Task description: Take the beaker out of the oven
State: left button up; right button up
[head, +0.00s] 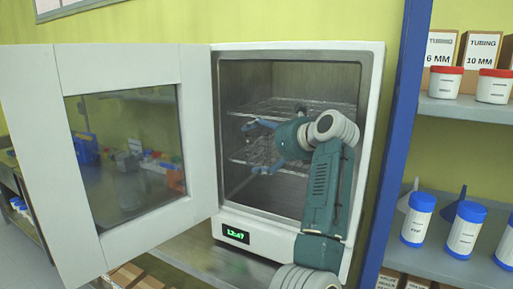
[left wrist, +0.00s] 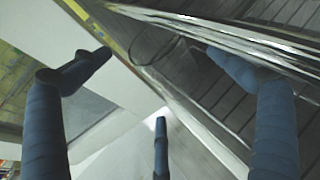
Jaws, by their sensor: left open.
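The white oven (head: 374,70) stands with its door (head: 197,130) swung open to the left. My left gripper (head: 264,148) is inside the opening by the wire racks (head: 255,107), its blue fingers spread and pointing left. In the left wrist view the fingers of the left gripper (left wrist: 160,75) are wide apart. A faint clear curved outline, probably the beaker (left wrist: 137,45), shows between the upper fingertips, near the rack edge. Nothing is gripped. I cannot make out the beaker in the head view; my arm hides part of the oven's inside. My right gripper is not in view.
A blue post (head: 399,130) and grey shelves (head: 470,110) with white jars and tubing boxes stand close on the right. The open door blocks the left side. The oven's green display (head: 236,233) is below the opening. Boxes (head: 127,273) lie under the bench.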

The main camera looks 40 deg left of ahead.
aim_at(260, 147)
pick_arm(q)
jog(key=p+x, duration=0.1)
jog(key=x, duration=0.2)
jog(key=shift+a+f+p, duration=0.1)
jog(key=shift+a+p, duration=0.1)
jog(key=shift+p, duration=0.15)
jog(key=shift+w+a+f, duration=0.1)
jog(key=shift+a+f, duration=0.15)
jog(key=shift+a, duration=0.05)
jog(key=shift+d, duration=0.2)
jog(key=c, duration=1.3)
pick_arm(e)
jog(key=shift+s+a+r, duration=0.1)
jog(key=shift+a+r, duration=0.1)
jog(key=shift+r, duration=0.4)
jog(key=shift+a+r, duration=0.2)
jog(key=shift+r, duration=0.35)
pick_arm(q)
jog(key=shift+r, duration=0.15)
jog(key=shift+c, duration=0.2)
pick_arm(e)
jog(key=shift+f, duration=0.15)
